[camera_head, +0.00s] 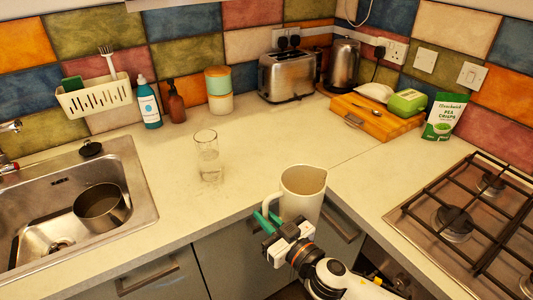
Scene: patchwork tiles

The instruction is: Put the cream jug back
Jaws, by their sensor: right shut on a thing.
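The cream jug (304,192) is upright near the inner front corner of the counter, with its spout to the right and its handle side to the left. My right gripper (267,219), with green fingers, is shut on the jug at its lower left, at the handle side. The exact grip is partly hidden. The jug's lower part overlaps the counter's front edge and the drawer fronts in the picture; I cannot tell whether its base touches anything. My left gripper is not in view.
A glass of water (209,158) stands on the counter (262,150), left of the jug. A wooden board (372,122) with packages lies behind right. The sink (130,150) is left, the gas hob (470,215) right. The counter between glass and board is clear.

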